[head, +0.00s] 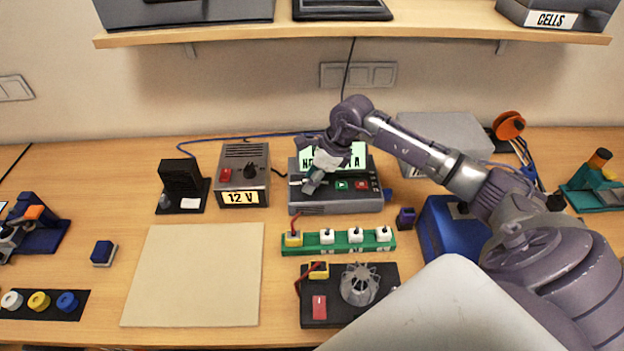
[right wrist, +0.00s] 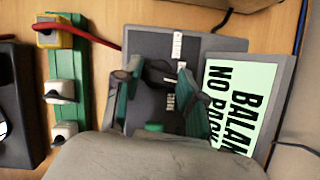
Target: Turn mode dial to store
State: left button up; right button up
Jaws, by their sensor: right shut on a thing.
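The grey charger unit (head: 337,203) stands in the middle of the table. Its raised pale green screen (head: 357,156) is partly covered by my right arm. The screen also shows in the right wrist view (right wrist: 238,100), with "BALAN..." and "NO PACK..." readable. My right gripper (head: 311,184) points down at the left part of the charger's face, and its fingers are closed on the mode dial. My left gripper is out of view.
A 12 V supply (head: 243,178) stands left of the charger. In front are a green strip (head: 311,249) with several blocks and a black board (head: 343,319) with a fan. A blue box (head: 440,235) stands close under my right arm. A bare beige mat (head: 193,275) lies front left.

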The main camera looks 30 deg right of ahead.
jog(key=m+b, duration=0.1)
jog(key=m, duration=0.1)
jog(key=m+t+h+b, duration=0.1)
jog(key=m+b, duration=0.1)
jog(key=m, duration=0.1)
jog(key=shift+a+f+h, duration=0.1)
jog(key=shift+f+h, duration=0.05)
jog(key=shift+h, duration=0.15)
jog(key=shift+m+t+h+b, duration=0.3)
jog(key=shift+m+h+b, duration=0.5)
jog(key=shift+m+b, duration=1.1)
jog(key=shift+r+m+p, duration=0.2)
jog(key=shift+m+p, duration=0.2)
jog(key=shift+m, duration=0.2)
jog(key=o, duration=1.1)
jog(key=shift+o, duration=0.2)
jog(key=v, duration=1.2)
jog(key=shift+a, duration=0.15)
